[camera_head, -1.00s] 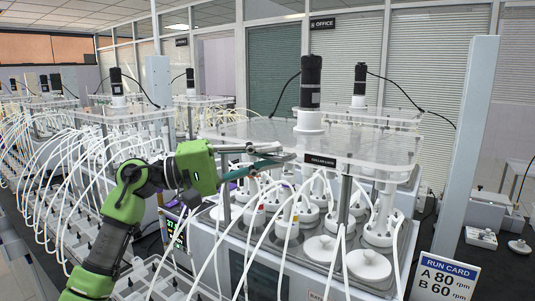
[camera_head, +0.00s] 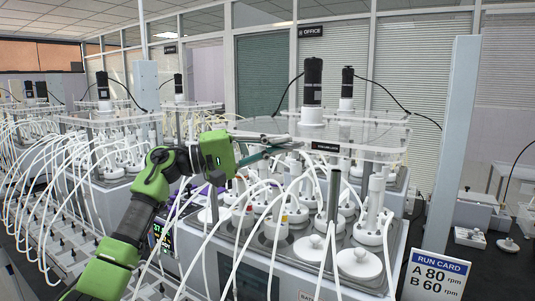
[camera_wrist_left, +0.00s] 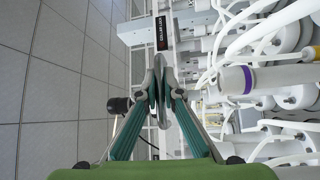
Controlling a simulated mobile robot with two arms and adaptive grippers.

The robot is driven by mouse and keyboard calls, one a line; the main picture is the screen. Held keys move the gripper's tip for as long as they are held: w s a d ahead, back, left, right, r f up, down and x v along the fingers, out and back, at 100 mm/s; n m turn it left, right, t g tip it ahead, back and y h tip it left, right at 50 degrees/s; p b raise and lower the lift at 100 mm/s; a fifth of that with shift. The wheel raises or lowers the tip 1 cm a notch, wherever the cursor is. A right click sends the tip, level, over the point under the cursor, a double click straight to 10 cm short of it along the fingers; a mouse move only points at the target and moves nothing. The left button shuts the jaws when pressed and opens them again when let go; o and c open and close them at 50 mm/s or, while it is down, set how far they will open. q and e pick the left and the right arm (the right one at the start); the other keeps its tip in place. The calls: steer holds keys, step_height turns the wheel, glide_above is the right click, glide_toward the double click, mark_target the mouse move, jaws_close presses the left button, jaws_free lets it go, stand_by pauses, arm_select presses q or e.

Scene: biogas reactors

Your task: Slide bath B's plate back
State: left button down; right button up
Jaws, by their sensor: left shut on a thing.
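A clear plate (camera_head: 385,153) with a small black label on its front edge lies level above a bath of white-capped bottles. A black motor (camera_head: 312,82) on a white base stands up from the plate. My left gripper (camera_head: 287,142) comes in from the left and is shut at the plate's front edge, just left of the label. In the left wrist view its fingertips (camera_wrist_left: 160,72) meet below the black label (camera_wrist_left: 160,30); the exact grip is hard to make out. My right gripper is not in view.
White tubes (camera_head: 275,235) arch in front of the bath. A metal post (camera_head: 334,195) and two white lids (camera_head: 358,263) are at its front. A tall grey column (camera_head: 455,140) and a run card (camera_head: 436,275) stand right. More baths with tubes fill the left.

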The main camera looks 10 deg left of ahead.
arm_select(q)
steer(key=shift+w+d, duration=0.3)
steer(key=shift+w, duration=0.6)
steer(key=c, duration=2.4)
jaws_free()
steer(key=shift+c, duration=0.2)
steer(key=shift+r, duration=0.1)
